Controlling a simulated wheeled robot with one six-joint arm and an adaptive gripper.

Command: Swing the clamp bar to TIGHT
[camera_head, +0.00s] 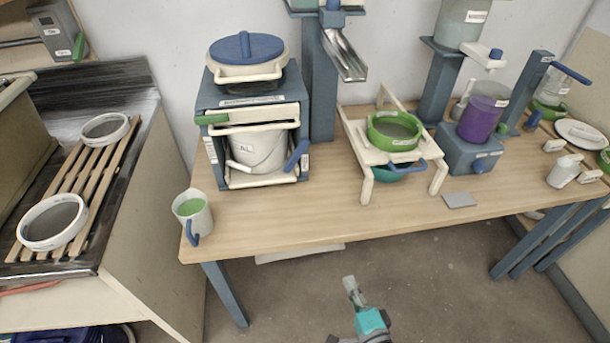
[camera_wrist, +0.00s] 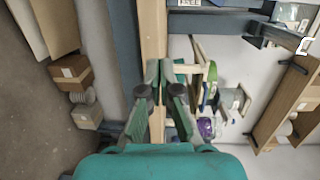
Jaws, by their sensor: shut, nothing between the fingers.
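A blue shaker-like cabinet (camera_head: 207,98) stands at the left of the table. A cream bar with a green grip (camera_head: 213,119) crosses its front above a white bucket (camera_head: 262,150); this looks like the clamp bar. A blue handle (camera_head: 297,155) sits at the cabinet's right side. Small labels are on the cabinet, but I cannot read TIGHT on them. My gripper (camera_head: 350,283) is in front of the table, well apart from the cabinet. In the wrist view my gripper (camera_wrist: 160,70) is shut and empty. I cannot make out the bar in that view.
A green-filled mug (camera_head: 193,214) stands at the table's front left corner. A cream stand with a green-rimmed sieve (camera_head: 394,132) and a purple container (camera_head: 484,118) are to the right. The table's front strip (camera_head: 320,220) is mostly clear. A slatted rack (camera_head: 85,180) is at left.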

